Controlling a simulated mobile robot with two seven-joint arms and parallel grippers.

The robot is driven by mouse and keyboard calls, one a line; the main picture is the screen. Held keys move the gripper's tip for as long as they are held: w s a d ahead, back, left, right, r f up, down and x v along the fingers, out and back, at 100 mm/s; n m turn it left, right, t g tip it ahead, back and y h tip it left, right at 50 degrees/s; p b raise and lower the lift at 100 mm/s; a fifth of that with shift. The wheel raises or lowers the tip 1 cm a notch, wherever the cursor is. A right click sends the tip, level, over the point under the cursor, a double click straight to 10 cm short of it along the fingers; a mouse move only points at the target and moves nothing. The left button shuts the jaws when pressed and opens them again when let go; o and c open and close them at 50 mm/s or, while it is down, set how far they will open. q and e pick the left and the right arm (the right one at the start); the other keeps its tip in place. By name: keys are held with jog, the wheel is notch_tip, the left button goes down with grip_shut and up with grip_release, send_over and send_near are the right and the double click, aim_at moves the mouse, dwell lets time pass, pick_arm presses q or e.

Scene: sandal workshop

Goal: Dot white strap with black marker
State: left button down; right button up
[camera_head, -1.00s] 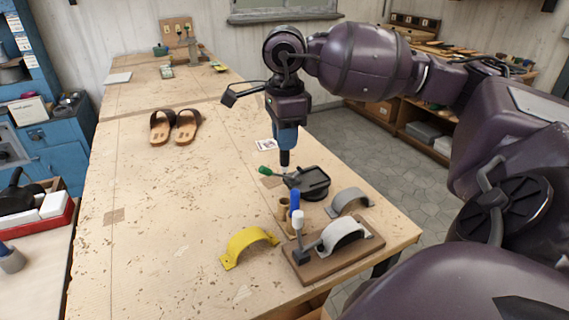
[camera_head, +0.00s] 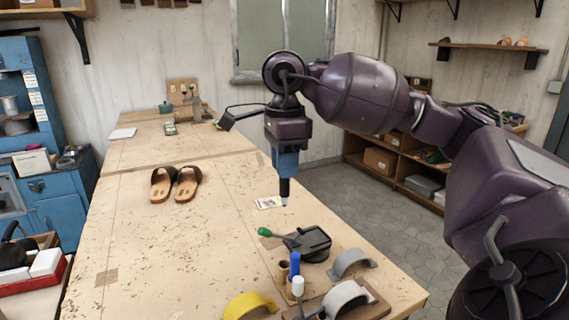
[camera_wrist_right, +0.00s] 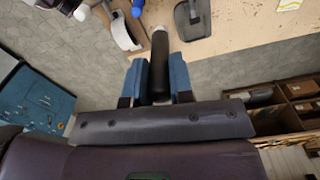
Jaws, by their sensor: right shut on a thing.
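My right gripper (camera_head: 285,165) points down above the right side of the workbench, shut on the black marker (camera_head: 285,188). The marker hangs upright with a small pale tip at its lower end. In the right wrist view the marker (camera_wrist_right: 160,60) sits between the blue fingers of the right gripper (camera_wrist_right: 160,78). The white strap (camera_head: 345,297) is a curved band on a brown board at the bottom edge of the head view, partly cut off. It also appears near the top of the wrist view (camera_wrist_right: 122,30). The marker is apart from it. My left gripper is out of view.
A card (camera_head: 268,202) lies close by. Brown sandals (camera_head: 176,184) lie farther left.

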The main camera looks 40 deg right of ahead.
jog(key=shift+r+p, duration=1.7)
jog(key=shift+r, duration=1.1)
